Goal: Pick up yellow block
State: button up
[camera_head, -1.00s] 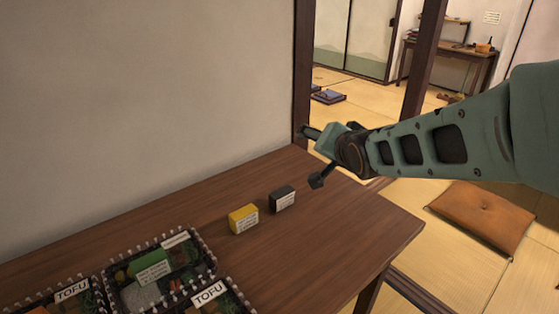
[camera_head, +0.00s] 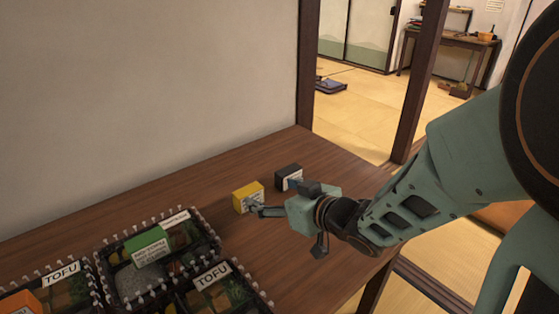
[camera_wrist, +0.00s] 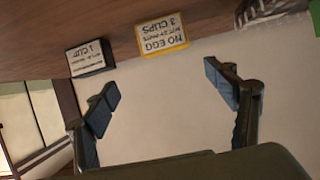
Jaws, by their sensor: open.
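The yellow block (camera_head: 247,196) stands on the wooden table, with a white label on its front. In the wrist view the yellow block (camera_wrist: 162,36) shows its label, "NO EGG 3 CUPS", upside down, above the gap between the fingers. My gripper (camera_head: 270,204) is at the block's right side in the head view, one finger overlapping the block's lower right edge in the picture. In the wrist view my gripper (camera_wrist: 163,95) has its two blue-tipped fingers wide apart with nothing between them. I cannot tell whether a finger touches the block.
A black block (camera_head: 289,177) with a white label stands close to the right of the yellow one; it also shows in the wrist view (camera_wrist: 91,58). Bento trays (camera_head: 113,238) with spiked rims fill the table's left front. A wall (camera_head: 150,100) rises behind the table (camera_head: 325,165).

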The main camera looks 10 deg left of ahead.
aim_at(250, 191)
jog(key=shift+n+y, duration=0.3)
jog(key=a+f, duration=0.1)
jog(key=w+a+b, duration=0.1)
jog(key=w+a+f, duration=0.1)
jog(key=a, duration=0.1)
jog(key=shift+a+f+b, duration=0.1)
jog(key=shift+f+b, duration=0.25)
jog(key=b+x, duration=0.1)
jog(key=x, duration=0.1)
jog(key=b+x, duration=0.1)
jog(key=x, duration=0.2)
jog(key=shift+f, duration=0.2)
jog(key=shift+w+a, duration=0.15)
jog(key=shift+w, duration=0.1)
jog(key=c, duration=1.2)
